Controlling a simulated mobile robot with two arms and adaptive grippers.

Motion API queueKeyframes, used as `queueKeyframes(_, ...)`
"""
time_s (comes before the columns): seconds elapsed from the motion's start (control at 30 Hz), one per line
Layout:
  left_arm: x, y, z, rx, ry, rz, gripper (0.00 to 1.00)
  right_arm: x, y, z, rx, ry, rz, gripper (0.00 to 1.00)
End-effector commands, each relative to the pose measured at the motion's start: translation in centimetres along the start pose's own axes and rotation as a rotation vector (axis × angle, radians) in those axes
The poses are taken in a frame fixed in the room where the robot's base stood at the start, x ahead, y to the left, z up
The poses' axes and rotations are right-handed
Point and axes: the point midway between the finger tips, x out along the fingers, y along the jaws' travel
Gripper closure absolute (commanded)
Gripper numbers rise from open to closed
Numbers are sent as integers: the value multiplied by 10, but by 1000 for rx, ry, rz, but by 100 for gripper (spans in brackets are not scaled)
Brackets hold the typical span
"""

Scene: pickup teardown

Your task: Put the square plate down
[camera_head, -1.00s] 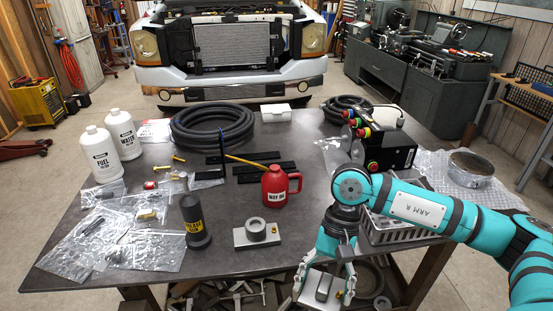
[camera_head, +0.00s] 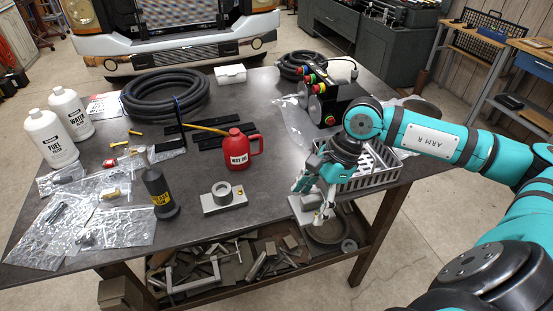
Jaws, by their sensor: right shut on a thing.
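My right gripper (camera_head: 318,207) points down and is shut on the square plate, a light grey metal piece (camera_head: 298,207). The fingers and wrist hide part of the plate. It is at the table's front edge, left of the grey basket; I cannot tell whether it touches the tabletop. A similar grey plate with a round collar (camera_head: 223,196) sits on the table to the left. My left gripper is not in view.
The grey basket (camera_head: 368,175) stands right beside the gripper. A red oil can (camera_head: 237,151) and a dark bottle (camera_head: 159,192) stand further left. The dark tabletop (camera_head: 275,180) is bare between the collar plate and the gripper. Metal scraps fill the shelf below.

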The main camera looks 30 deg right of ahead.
Motion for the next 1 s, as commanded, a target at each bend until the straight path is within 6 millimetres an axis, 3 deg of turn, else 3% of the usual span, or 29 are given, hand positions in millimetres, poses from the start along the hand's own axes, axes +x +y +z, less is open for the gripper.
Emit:
queueKeyframes(0.03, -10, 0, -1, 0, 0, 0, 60, -5, -14, 5, 1, -10, -7, 72)
queueKeyframes(0.3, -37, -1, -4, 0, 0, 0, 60, 4, -80, 10, 0, -6, -1, 72)
queueKeyframes(0.5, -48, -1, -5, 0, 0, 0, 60, 11, -117, 9, 0, -3, -2, 72)
queueKeyframes(0.77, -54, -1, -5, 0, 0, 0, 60, 20, -127, 6, -1, 1, 3, 72)
queueKeyframes(1.0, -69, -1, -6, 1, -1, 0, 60, 46, -127, -5, -1, 1, 1, 72)
